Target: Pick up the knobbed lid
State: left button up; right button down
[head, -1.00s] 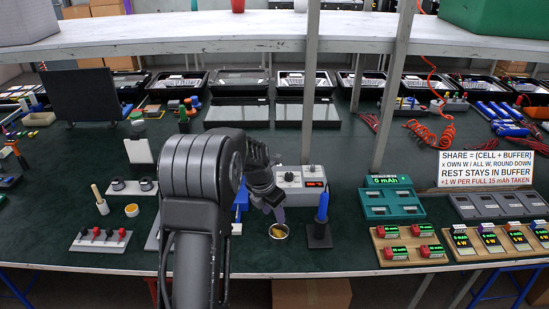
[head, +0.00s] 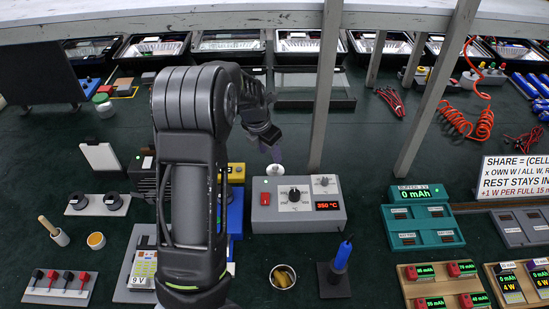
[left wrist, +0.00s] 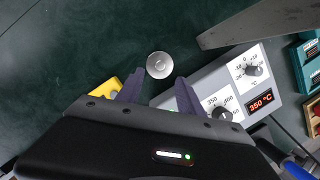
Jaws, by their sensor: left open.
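The knobbed lid (left wrist: 159,65) is a small round silver disc with a knob at its middle. It lies on the dark green bench top, just behind the grey station with the red 350 °C display. In the head view the lid (head: 274,169) shows only as a small pale patch at the station's back edge. My left gripper (left wrist: 159,82) is open, with its purple fingers pointing toward the lid. The lid appears just beyond the fingertips, between their lines, and nothing is held. In the head view the left gripper (head: 274,152) is above the station's back edge. My right gripper is not in view.
The grey station (head: 300,207) with knobs stands right beside the lid. A metal shelf post (head: 326,90) rises close to the right. A yellow-topped item (left wrist: 106,88) is left of the fingers. An open tin (head: 283,277) and a blue-handled iron in its stand (head: 340,262) are nearer the front.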

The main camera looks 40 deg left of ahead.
aim_at(275, 166)
pick_arm(q)
jog(key=shift+s+d+r, duration=0.1)
jog(key=shift+r, duration=0.05)
jog(key=shift+x, duration=1.35)
jog(key=p+x, duration=0.1)
jog(key=x, duration=0.4)
jog(key=shift+c, duration=0.2)
grip_shut()
